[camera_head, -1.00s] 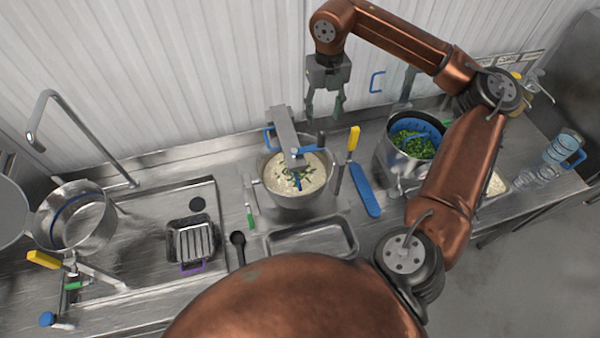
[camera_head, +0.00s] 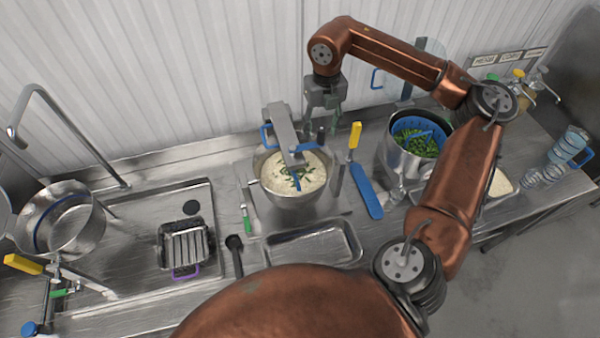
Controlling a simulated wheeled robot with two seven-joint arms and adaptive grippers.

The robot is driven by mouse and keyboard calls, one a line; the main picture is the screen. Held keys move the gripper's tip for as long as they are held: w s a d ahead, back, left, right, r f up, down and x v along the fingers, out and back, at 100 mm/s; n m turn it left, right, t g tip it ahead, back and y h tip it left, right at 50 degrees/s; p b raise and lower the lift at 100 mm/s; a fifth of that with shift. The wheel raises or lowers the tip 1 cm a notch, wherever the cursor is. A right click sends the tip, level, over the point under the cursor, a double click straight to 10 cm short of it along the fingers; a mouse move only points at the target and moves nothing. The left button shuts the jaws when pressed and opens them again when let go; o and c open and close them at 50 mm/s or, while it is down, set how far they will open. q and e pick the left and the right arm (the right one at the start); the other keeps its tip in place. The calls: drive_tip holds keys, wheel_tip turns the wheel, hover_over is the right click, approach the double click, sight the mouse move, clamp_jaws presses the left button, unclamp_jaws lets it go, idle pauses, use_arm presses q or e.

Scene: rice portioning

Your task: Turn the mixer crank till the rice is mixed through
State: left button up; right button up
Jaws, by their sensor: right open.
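The pot of pale rice with green herb bits (camera_head: 310,178) stands on the counter near the middle. The mixer (camera_head: 284,128), a grey bar with a blue paddle (camera_head: 293,178), reaches over the pot into the rice. The green bits lie in streaks around the paddle. The crank knob is small and dark, mostly lost among the fingers behind the pot's right rim. My right gripper (camera_head: 321,131) points down there, fingers apart around or just beside the knob; I cannot tell whether it touches. My left gripper is not in view.
A pot with a blue strainer of greens (camera_head: 412,160) stands right of the mixer. A blue spatula with a yellow handle (camera_head: 367,190) lies between. An empty metal tray (camera_head: 313,262) is in front. A sink area with a grill basket (camera_head: 186,245) is left.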

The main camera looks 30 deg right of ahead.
drive_tip(key=shift+f+b, duration=0.3)
drive_tip(key=shift+f, duration=0.15)
drive_tip(key=shift+f, duration=0.35)
drive_tip(key=shift+f+b, duration=0.35)
drive_tip(key=shift+b, duration=0.1)
drive_tip(key=shift+f, duration=0.2)
drive_tip(key=shift+r, duration=0.15)
drive_tip(key=shift+r+p, duration=0.35)
drive_tip(key=shift+c, duration=0.2)
